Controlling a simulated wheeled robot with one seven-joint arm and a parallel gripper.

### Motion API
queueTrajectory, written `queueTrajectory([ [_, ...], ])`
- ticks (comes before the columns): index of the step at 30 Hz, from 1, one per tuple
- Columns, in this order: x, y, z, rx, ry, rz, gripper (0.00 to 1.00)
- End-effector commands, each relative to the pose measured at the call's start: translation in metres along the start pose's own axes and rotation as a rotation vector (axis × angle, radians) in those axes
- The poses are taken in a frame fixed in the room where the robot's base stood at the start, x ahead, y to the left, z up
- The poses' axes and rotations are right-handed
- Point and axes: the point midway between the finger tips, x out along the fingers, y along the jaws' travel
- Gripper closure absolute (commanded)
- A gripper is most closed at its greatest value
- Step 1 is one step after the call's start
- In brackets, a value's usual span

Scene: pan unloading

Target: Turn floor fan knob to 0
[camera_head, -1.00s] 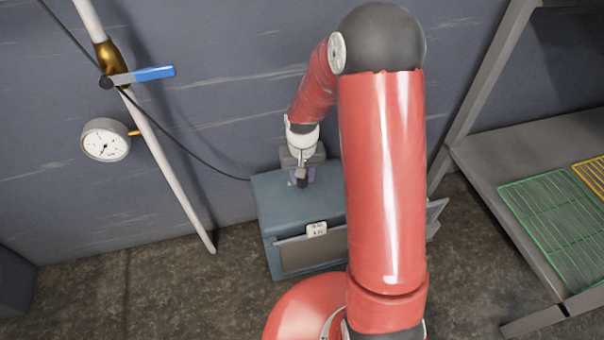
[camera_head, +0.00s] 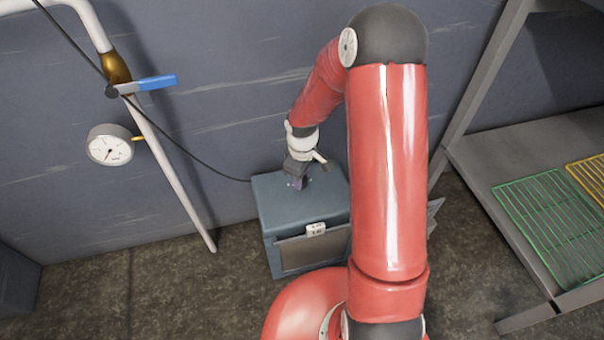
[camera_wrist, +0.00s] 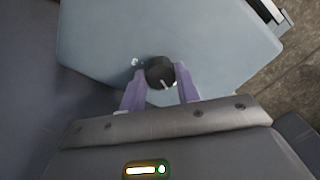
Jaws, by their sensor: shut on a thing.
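The floor fan (camera_head: 268,205) is a blue-grey box standing on the floor against the wall. Its black round knob (camera_wrist: 160,72) sits on the top face, with a pale pointer line running toward the lower right in the wrist view. My gripper (camera_wrist: 161,80) has its two purple fingers on either side of the knob, shut on it. In the head view my gripper (camera_head: 298,182) reaches down onto the fan's top, and the knob is hidden there. A small pale mark (camera_wrist: 135,62) shows beside the knob; I cannot read it.
A white pipe with a blue-handled valve (camera_head: 150,82) and a round gauge (camera_head: 110,145) is at the left. A metal shelf (camera_head: 480,165) with a green rack (camera_head: 555,205) and a yellow rack stands at the right. A black cable runs down the wall toward the fan.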

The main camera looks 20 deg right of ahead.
Motion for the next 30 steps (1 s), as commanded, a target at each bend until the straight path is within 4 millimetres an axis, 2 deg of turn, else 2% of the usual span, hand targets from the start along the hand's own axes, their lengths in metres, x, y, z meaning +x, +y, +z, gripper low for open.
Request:
queueTrajectory([
  [9,-0.0012,0.0007,-0.0011,-0.111,0.002,0.002,0.91],
  [25,-0.0008,0.0009,-0.001,-0.132,0.002,0.003,0.91],
  [26,-0.0008,0.0009,-0.001,-0.132,0.002,0.003,0.64],
  [30,-0.0006,0.0007,-0.0008,-0.131,0.001,0.002,0.46],
])
